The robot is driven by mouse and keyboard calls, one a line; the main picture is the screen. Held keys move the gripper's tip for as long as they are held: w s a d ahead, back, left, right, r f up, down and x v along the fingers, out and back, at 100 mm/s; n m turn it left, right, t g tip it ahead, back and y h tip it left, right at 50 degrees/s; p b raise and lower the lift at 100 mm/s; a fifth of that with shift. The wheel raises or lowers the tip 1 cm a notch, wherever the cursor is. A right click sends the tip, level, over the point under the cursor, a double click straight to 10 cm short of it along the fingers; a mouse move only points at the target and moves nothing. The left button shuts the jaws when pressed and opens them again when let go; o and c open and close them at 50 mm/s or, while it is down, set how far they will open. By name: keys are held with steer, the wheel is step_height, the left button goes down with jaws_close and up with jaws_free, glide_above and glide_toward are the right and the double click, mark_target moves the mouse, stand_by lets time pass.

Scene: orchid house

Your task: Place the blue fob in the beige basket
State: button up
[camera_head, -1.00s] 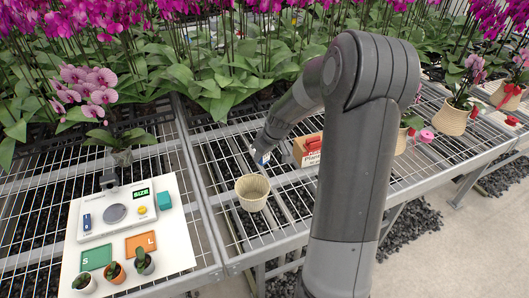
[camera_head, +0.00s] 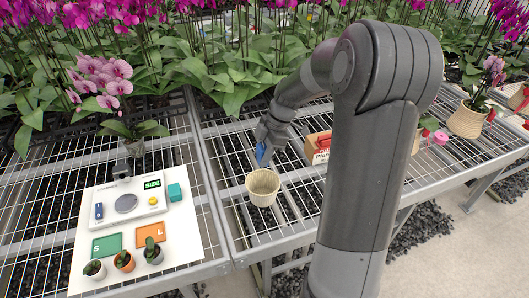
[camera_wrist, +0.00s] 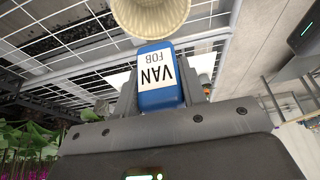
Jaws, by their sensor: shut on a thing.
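The blue fob (camera_wrist: 158,82) has a white label reading "VAN FOB" and sits between the fingers of my gripper (camera_wrist: 155,95) in the wrist view. In the head view the blue fob (camera_head: 260,151) hangs from my gripper (camera_head: 261,148), just behind and above the rim of the beige basket (camera_head: 262,188). The basket is a small ribbed pot standing upright on the wire bench. In the wrist view the basket (camera_wrist: 150,18) shows at the top edge, beyond the fob and apart from it. My gripper is shut on the fob.
A white board (camera_head: 185,240) with a scale, coloured S and L cards and small pots lies on the left. A wooden box (camera_head: 317,148) with red items stands right of the basket. Orchids fill the back. Wire mesh around the basket is mostly clear.

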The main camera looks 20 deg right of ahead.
glide_above(263, 177)
steer(key=s+a, duration=0.2)
steer(key=s, duration=0.3)
steer(key=shift+w+d+f, duration=0.1)
steer(key=shift+w+f, duration=0.05)
steer(key=shift+f, duration=2.55)
steer(key=shift+w+d+f, duration=0.1)
steer(key=shift+f, duration=2.55)
steer(key=o, duration=1.1)
steer(key=shift+c, duration=0.2)
steer(key=shift+r, duration=3.55)
steer(key=shift+a+r, duration=0.1)
